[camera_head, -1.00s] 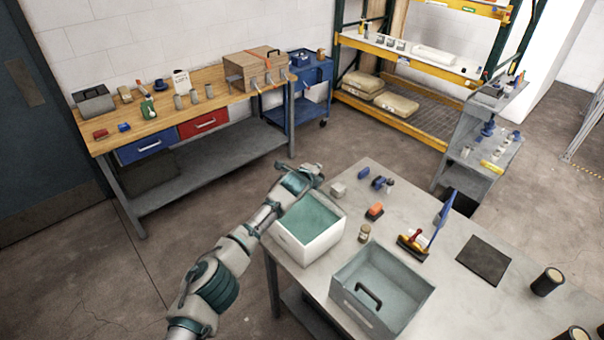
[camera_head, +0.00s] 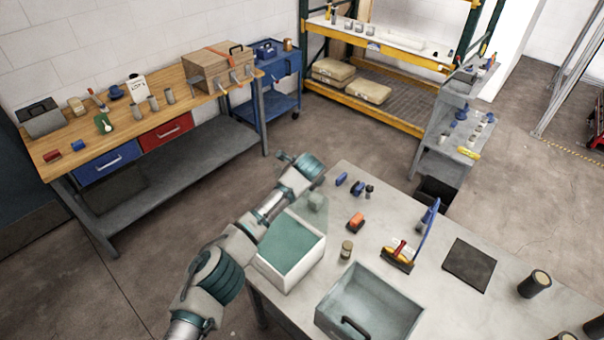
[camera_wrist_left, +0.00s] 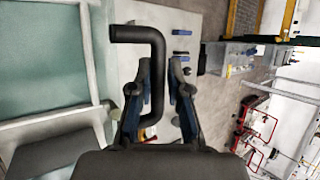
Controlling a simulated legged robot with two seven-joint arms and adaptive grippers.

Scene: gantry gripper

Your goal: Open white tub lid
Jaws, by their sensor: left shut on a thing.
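The white tub (camera_head: 313,268) stands at the near left corner of the grey table, with a teal inside. A clear, see-through panel (camera_head: 322,222), seemingly its lid, shows raised at the tub's far side. My left gripper (camera_head: 305,165) is above and beyond the tub's far edge. In the left wrist view my left gripper (camera_wrist_left: 160,80) is shut on a black bent handle (camera_wrist_left: 135,34). Part of the handle is hidden behind the fingers. The teal surface and pale rim of the tub (camera_wrist_left: 92,55) show at the left there. My right gripper is not in view.
On the table (camera_head: 440,225) are a grey bin (camera_head: 340,296) with a black handle, a small jar (camera_head: 346,250), an orange-topped block (camera_head: 355,220), a brush (camera_head: 398,255) and a dark mat (camera_head: 469,262). A wooden workbench (camera_head: 130,135) stands at the left.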

